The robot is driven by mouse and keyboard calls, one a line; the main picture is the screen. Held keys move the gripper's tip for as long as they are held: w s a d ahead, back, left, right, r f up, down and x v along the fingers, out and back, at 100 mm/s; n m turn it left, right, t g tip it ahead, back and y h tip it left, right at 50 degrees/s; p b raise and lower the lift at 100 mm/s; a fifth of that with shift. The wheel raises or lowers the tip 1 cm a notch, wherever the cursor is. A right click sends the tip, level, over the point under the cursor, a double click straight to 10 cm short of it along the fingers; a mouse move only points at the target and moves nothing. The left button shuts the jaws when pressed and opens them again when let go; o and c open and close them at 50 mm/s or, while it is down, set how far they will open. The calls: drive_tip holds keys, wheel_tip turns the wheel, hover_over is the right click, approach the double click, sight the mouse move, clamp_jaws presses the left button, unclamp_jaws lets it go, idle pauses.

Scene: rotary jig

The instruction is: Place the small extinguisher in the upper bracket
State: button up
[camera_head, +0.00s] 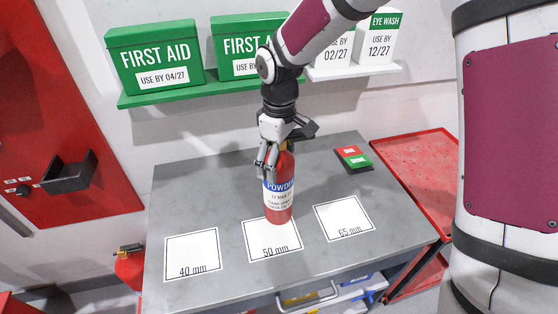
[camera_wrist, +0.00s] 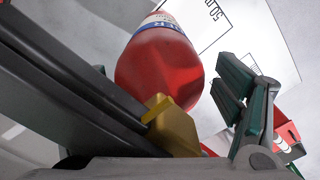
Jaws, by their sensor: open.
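A red extinguisher (camera_head: 280,196) with a white and blue POWDER label stands upright on the 50 mm card (camera_head: 258,252) on the grey bench. My gripper (camera_head: 268,168) is open at its top, with its fingers beside the upper body. In the wrist view, the extinguisher's red body (camera_wrist: 165,70) and yellow valve (camera_wrist: 172,125) lie between the open fingers. Whether the fingers touch it I cannot tell. A black bracket (camera_head: 68,178) sticks out from the red panel at left and looks empty. A second red extinguisher (camera_head: 130,270) shows low, left of the bench.
The 40 mm card (camera_head: 192,252) and 65 mm card (camera_head: 343,217) are bare. A red and green block (camera_head: 353,159) lies at the bench's back right. A green shelf (camera_head: 190,92) with first aid boxes hangs behind. A red tray table (camera_head: 415,165) stands right.

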wheel_tip(320, 180, up, 12)
drive_tip(key=shift+f+b, duration=0.15)
drive_tip(key=shift+b, duration=0.35)
